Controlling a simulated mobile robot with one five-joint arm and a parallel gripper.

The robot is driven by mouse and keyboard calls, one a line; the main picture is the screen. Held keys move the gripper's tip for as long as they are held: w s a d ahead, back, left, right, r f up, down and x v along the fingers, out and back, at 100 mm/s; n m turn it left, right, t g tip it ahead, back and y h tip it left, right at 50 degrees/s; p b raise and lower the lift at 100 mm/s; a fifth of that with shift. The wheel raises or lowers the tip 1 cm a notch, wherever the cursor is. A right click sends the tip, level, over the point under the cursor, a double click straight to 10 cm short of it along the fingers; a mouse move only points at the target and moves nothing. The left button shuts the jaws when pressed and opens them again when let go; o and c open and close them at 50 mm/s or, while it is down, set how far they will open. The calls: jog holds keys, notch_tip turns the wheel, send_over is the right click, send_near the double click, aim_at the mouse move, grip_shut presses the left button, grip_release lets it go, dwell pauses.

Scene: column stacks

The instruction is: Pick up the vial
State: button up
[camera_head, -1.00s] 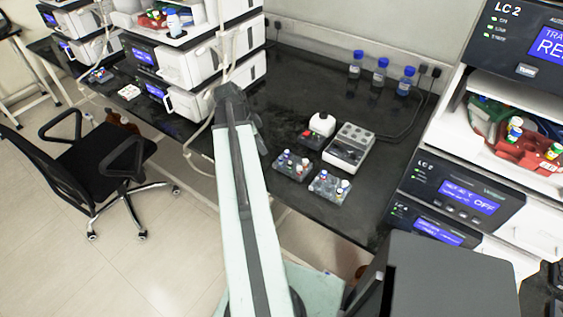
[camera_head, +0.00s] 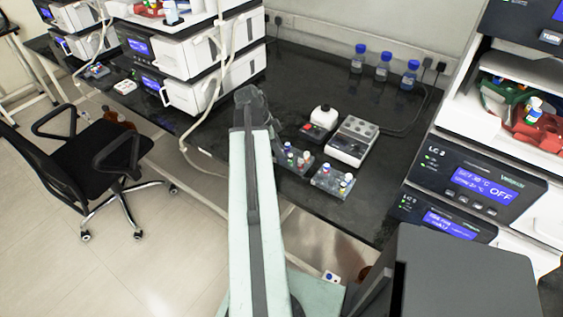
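Several small vials with coloured caps stand in two clear racks on the dark bench. The left vial rack (camera_head: 306,168) is partly hidden by my arm. The right vial rack (camera_head: 324,187) is in full view with a few vials (camera_head: 343,186) in it. I cannot tell which vial is the task's one.
A small white-topped device (camera_head: 323,117) and a grey block device (camera_head: 353,140) stand behind the racks. Blue-capped bottles (camera_head: 383,67) stand at the wall. Instrument stacks (camera_head: 205,70) rise left and right (camera_head: 480,180). A black chair (camera_head: 90,165) is on the floor at left.

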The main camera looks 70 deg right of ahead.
jog(key=shift+s+f, duration=0.1)
jog(key=shift+f, duration=0.15)
jog(key=shift+c, duration=0.3)
grip_shut()
notch_tip(320, 180, up, 10)
jog(key=p, duration=1)
jog(key=c, duration=0.5)
grip_release()
grip_shut()
